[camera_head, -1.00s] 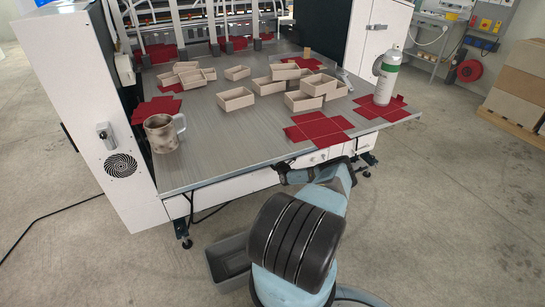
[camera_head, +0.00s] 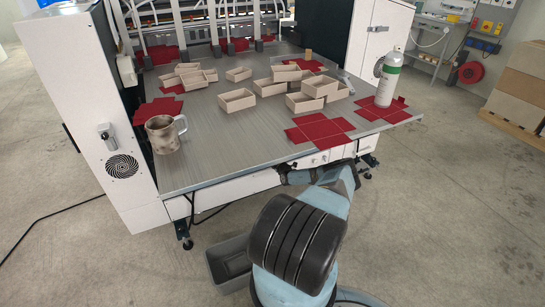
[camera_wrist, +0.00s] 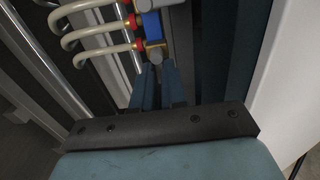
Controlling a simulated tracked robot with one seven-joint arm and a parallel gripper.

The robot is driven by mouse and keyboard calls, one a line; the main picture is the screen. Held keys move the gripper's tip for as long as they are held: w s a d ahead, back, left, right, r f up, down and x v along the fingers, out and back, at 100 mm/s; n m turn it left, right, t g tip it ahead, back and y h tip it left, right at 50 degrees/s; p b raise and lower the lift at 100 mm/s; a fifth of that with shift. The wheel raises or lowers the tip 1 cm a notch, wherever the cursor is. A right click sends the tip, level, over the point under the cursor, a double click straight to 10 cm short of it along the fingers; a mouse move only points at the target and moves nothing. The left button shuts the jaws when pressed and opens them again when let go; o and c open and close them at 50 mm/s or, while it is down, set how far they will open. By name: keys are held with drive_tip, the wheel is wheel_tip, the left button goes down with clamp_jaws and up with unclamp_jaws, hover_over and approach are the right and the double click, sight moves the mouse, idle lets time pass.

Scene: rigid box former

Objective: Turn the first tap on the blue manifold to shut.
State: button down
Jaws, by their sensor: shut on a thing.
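In the wrist view, the blue manifold (camera_wrist: 152,26) is at the top middle, with brass-coloured parts and red fittings (camera_wrist: 138,44) on its left side. A grey tap (camera_wrist: 155,55) sits at its near end. My gripper (camera_wrist: 157,67) reaches up to this tap, and its two dark blue fingers are shut on it. The fingertips partly hide the tap, so its exact angle is unclear. In the head view, my arm reaches to the front edge of the table, and the manifold and fingertips are hidden there.
Pale hoses (camera_wrist: 90,32) curve from the fittings close to the left of my fingers. A white panel (camera_wrist: 285,70) stands at right. In the head view, the machine table (camera_head: 225,150) bears a mug (camera_head: 163,135), small boxes and a spray bottle (camera_head: 388,78). A grey bin (camera_head: 228,264) is on the floor.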

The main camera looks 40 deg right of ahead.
drive_tip(key=shift+s+d, duration=0.15)
drive_tip(key=shift+d, duration=0.15)
drive_tip(key=c, duration=1.5)
unclamp_jaws()
drive_tip(key=shift+f, duration=0.15)
drive_tip(key=o, duration=0.3)
drive_tip(key=shift+a, duration=0.2)
drive_tip(key=v, duration=1.3)
drive_tip(key=shift+s+a, duration=0.2)
drive_tip(key=shift+s, duration=0.05)
